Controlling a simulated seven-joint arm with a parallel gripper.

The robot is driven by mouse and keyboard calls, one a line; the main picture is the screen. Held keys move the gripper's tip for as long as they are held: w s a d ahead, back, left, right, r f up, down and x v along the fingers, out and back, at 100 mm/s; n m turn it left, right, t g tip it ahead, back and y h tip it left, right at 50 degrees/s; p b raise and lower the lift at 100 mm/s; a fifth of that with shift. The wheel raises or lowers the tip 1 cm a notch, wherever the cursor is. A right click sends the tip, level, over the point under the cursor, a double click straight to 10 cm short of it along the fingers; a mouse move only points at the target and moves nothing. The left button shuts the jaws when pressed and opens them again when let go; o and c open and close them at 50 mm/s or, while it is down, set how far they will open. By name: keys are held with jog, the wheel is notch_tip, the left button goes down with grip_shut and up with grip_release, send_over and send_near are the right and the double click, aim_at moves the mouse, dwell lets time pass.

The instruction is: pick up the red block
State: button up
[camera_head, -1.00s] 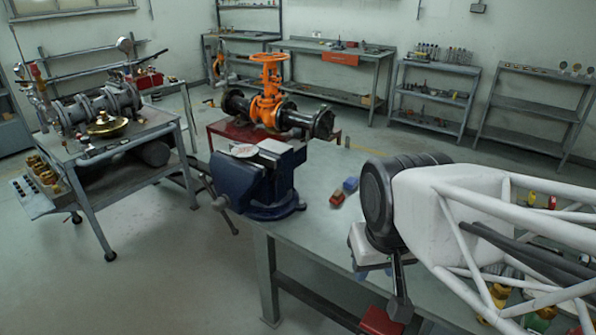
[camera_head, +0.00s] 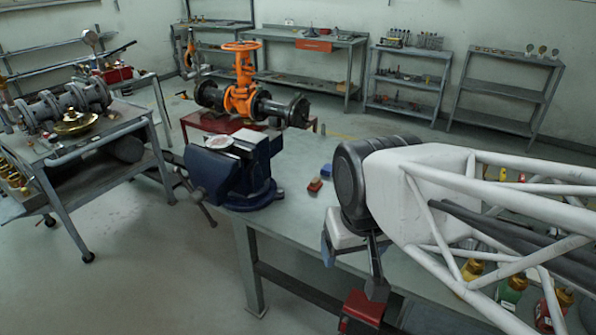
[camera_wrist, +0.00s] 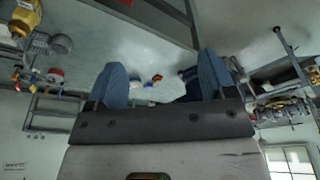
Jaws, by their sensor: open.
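The red block (camera_head: 315,185) is small and lies on the grey workbench top, right of the blue vise and close to a blue block (camera_head: 326,170). My gripper (camera_head: 328,248) is mostly hidden by my arm in the head view; a bluish finger shows below a white part. It appears nearer the camera than the block. In the wrist view my gripper (camera_wrist: 161,62) has its two blue fingers spread wide, with nothing held between them. A tiny red spot (camera_wrist: 157,78) shows beyond them, perhaps the block.
The blue vise (camera_head: 235,172) stands at the bench's left end. An orange gate valve (camera_head: 241,90) is behind it. A cart (camera_head: 100,150) with brass parts is at left. Bottles (camera_head: 510,293) stand at right, behind my arm. Bare bench (camera_head: 300,150) surrounds the blocks.

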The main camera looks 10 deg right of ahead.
jog(key=m+g, duration=0.3)
jog(key=m, duration=0.6)
send_over(315, 180)
notch_tip(315, 180, down, 22)
jog(key=shift+s+f, duration=0.15)
jog(key=shift+f, duration=0.1)
jog(key=shift+w+d+f, duration=0.1)
jog(key=shift+w+f, duration=0.15)
jog(key=shift+f, duration=0.1)
jog(key=shift+f, duration=1.3)
